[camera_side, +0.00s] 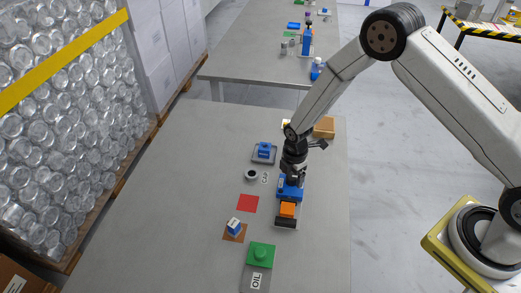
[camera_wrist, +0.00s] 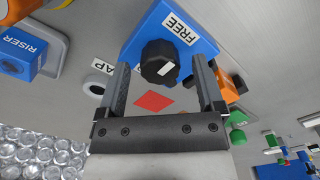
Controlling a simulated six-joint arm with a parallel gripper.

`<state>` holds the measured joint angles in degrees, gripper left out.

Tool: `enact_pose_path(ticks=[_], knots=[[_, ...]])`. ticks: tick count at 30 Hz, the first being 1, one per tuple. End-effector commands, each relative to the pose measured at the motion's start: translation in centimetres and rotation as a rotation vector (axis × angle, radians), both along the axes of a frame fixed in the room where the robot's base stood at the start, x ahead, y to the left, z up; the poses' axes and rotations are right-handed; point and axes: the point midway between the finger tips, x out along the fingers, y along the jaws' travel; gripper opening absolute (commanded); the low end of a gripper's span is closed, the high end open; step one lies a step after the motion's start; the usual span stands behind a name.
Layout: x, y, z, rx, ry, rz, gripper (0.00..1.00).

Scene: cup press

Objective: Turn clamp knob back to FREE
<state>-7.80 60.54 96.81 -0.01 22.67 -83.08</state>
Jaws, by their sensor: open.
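The clamp is a blue block, seen in the side view (camera_side: 291,194) below my wrist and in the wrist view (camera_wrist: 140,38). It has a white FREE label (camera_wrist: 181,27). A black ribbed clamp knob (camera_wrist: 153,57) with a white pointer bar stands on its face. The bar is slanted, its upper end leaning toward the FREE label's side; I cannot tell its exact setting. My gripper (camera_wrist: 162,66) is open, with one finger on each side of the knob and visible gaps between. In the side view the knob is hidden by my gripper (camera_side: 291,181).
An orange block (camera_side: 287,209) sits just in front of the clamp. A red square (camera_side: 248,204), a round cap piece (camera_side: 251,174) and a blue riser (camera_wrist: 22,55) lie left. The table's left side is clear.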

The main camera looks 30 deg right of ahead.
Motion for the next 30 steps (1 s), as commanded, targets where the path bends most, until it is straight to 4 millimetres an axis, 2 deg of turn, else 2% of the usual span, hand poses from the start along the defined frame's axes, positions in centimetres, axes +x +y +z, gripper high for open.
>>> enact_pose_path(ticks=[18,30], knots=[[0.1,0.0,6.3,0.000,-0.002,0.001,0.86],[0.0,0.0,7.0,0.000,-0.001,0.001,0.86]])
